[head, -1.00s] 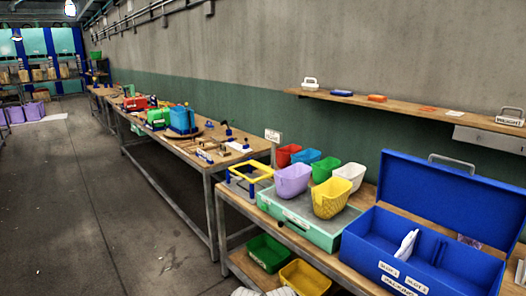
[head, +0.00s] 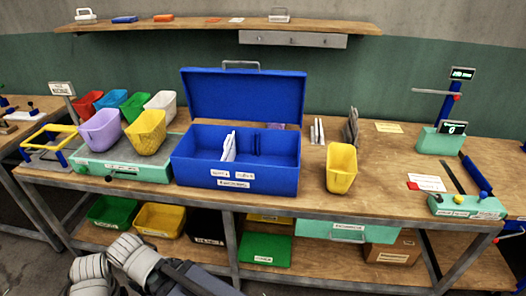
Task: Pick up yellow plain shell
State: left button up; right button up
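A yellow shell (head: 341,168) with smooth-looking walls stands upright on the wooden bench, just right of the open blue toolbox (head: 235,180). A second yellow shell (head: 147,132), with a patterned surface, stands on the green case (head: 122,170) at the left, beside a purple shell (head: 101,130). White and dark links of mine show at the bottom left, in front of the bench. I see no gripper fingers, and nothing of mine touches either yellow shell.
Red (head: 85,104), blue (head: 110,99), green (head: 134,107) and white (head: 161,102) shells stand behind the purple one. Thin upright pieces (head: 317,131) stand behind the smooth yellow shell. A green press device (head: 467,206) is at the right. Bench space right of the smooth shell is clear.

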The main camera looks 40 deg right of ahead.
aim_at(341, 162)
jog(key=z, duration=2.1)
jog(key=i+l+u, duration=0.2)
jog(key=l+u, duration=0.15)
jog(key=l, duration=0.25)
jog(key=l+u, duration=0.35)
jog(key=l, duration=0.3)
jog(key=i+l+u, duration=0.1)
jog(key=l+u, duration=0.25)
jog(key=l, duration=0.35)
jog(key=i+l, duration=0.25)
jog(key=i, duration=0.1)
